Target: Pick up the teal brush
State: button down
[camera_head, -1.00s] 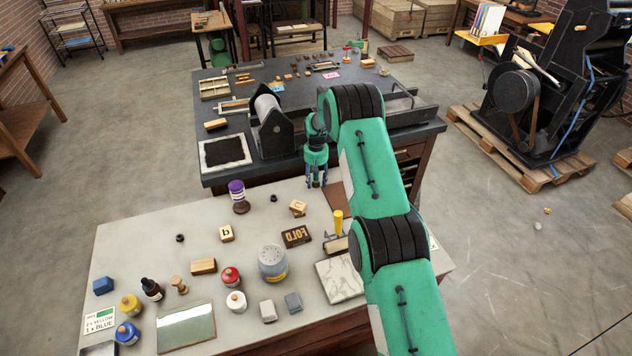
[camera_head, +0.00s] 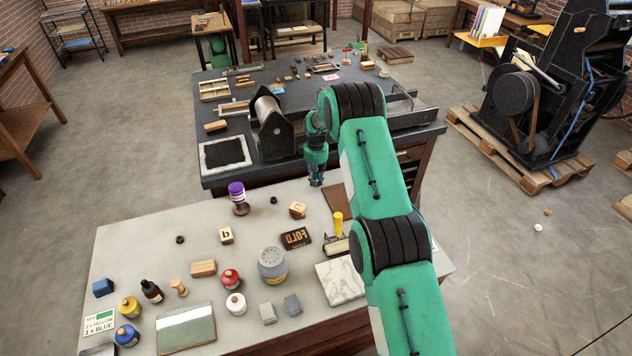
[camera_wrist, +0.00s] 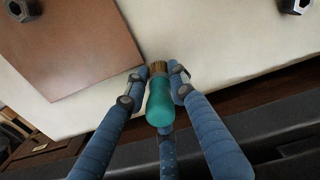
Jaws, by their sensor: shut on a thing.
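The teal brush (camera_wrist: 159,103) is between my gripper's fingers in the wrist view. Its rounded teal end faces the camera and its tan bristle end points away, over the pale tabletop near its edge. My gripper (camera_wrist: 158,84) is shut on the brush, with blue fingers on both sides and another finger behind it. In the head view my gripper (camera_head: 316,184) is at the back edge of the pale table (camera_head: 130,245). The brush cannot be made out clearly there.
A brown board (camera_wrist: 70,45) lies beside the brush on the pale table. In the head view, a yellow-handled roller (camera_head: 338,224), a wooden type block (camera_head: 296,238) and a purple-topped stamp (camera_head: 238,196) stand nearby. The dark press table (camera_head: 230,178) is just behind.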

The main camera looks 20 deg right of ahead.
notch_tip(320, 180, up, 2)
jog(key=shift+s+r, duration=0.1)
jog(key=s, duration=0.5)
jog(key=s+a, duration=0.1)
jog(key=s, duration=0.4)
jog(key=s+a+r, duration=0.1)
jog(key=s, duration=0.4)
jog(key=shift+s+a+r, duration=0.1)
jog(key=shift+s, duration=0.2)
